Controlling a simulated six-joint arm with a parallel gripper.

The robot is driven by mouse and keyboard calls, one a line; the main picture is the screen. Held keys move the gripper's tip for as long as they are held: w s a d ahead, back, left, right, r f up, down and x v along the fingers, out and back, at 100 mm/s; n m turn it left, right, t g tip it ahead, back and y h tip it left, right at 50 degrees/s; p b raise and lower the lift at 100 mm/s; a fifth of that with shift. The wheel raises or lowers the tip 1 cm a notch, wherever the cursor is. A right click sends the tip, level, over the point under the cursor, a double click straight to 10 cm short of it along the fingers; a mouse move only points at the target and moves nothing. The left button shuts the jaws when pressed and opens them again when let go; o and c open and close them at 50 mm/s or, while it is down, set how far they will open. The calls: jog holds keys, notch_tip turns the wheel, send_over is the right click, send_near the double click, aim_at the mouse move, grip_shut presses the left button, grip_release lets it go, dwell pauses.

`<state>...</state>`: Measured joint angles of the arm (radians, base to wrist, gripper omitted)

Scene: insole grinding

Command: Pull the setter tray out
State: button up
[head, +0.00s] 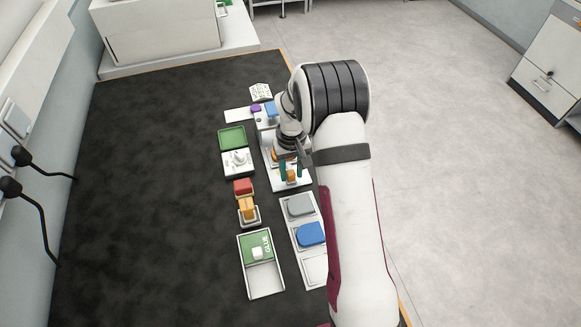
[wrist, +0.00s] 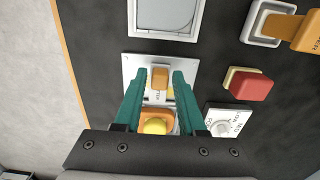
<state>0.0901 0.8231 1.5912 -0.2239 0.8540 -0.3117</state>
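My gripper has two teal fingers (wrist: 157,82), spread apart over a white plate (wrist: 133,67) in the wrist view. A small orange block (wrist: 160,74) on a white mount stands between the fingertips, with a gap on each side. It looks like the setter tray's handle, but the small print beside it is hard to read. A larger orange piece with a yellow dome (wrist: 155,127) lies nearer the gripper base. In the head view the teal fingers (head: 291,170) are beside an orange block (head: 291,177) at the near end of the white station. My arm hides part of it.
A red block (wrist: 250,85) and a white dial box (wrist: 228,119) lie to the right in the wrist view. A white-framed grey pad (wrist: 166,14) is above. The head view shows a glue tray (head: 262,280) and a blue pad (head: 311,234). The dark table's left side is clear.

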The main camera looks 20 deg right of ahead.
jog(key=shift+o, duration=1)
notch_tip(320, 180, up, 16)
jog(key=shift+f, duration=0.1)
jog(key=s+a+r+m, duration=0.1)
jog(key=s+a+r, duration=0.15)
jog(key=s, duration=0.35)
jog(key=s+a+r+m, duration=0.1)
jog(key=s+r, duration=0.2)
jog(key=s, duration=0.3)
jog(key=s+a+f+m+y, duration=0.1)
jog(key=s+a, duration=0.1)
jog(key=s, duration=0.8)
jog(key=s+a+f+m, duration=0.1)
jog(key=s+a+m, duration=0.1)
jog(key=s, duration=0.7)
jog(key=shift+s+f+m+y, duration=0.15)
jog(key=shift+s+m+y, duration=0.15)
jog(key=shift+s+y, duration=0.1)
